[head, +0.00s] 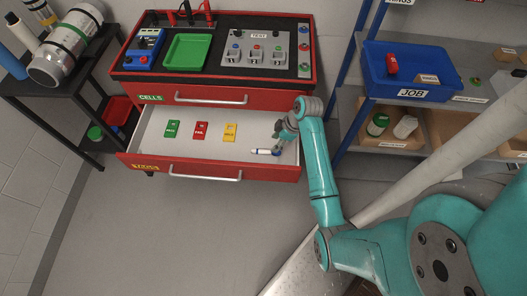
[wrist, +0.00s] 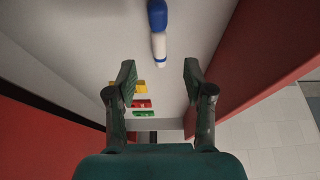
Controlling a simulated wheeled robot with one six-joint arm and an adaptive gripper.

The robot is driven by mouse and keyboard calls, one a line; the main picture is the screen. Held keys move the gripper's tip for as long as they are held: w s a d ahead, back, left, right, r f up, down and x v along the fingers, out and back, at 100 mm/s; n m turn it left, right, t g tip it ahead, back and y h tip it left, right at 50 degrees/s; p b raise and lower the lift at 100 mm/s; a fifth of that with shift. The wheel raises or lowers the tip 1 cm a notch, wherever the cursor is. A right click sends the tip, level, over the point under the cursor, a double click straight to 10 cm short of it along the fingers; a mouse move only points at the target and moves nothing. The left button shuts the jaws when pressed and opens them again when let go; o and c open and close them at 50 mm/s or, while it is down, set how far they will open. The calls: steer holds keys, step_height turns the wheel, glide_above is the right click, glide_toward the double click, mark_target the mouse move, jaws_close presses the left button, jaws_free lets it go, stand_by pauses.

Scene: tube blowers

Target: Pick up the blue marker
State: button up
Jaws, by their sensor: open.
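The blue marker (head: 265,152) lies in the open lower drawer, with a white body and blue ends. In the wrist view the marker (wrist: 158,42) reaches in from the top edge, and its near end is centred between the lines of my two fingers. My gripper (wrist: 159,82) is open and empty, with a finger to either side. In the head view my gripper (head: 281,147) is down in the drawer's right part, by the marker's blue right end. I cannot tell the exact gap between fingers and marker.
Green (head: 172,129), red (head: 201,131) and yellow (head: 230,132) cards lie in the drawer (head: 150,147). The drawer's red side wall (wrist: 255,65) is close to my gripper. A shelf with a blue bin (head: 413,94) stands to the right.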

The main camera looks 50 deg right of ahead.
mark_target(267, 151)
steer(key=shift+x, duration=3.9)
steer(key=shift+w, duration=0.15)
steer(key=shift+c, duration=0.2)
jaws_close()
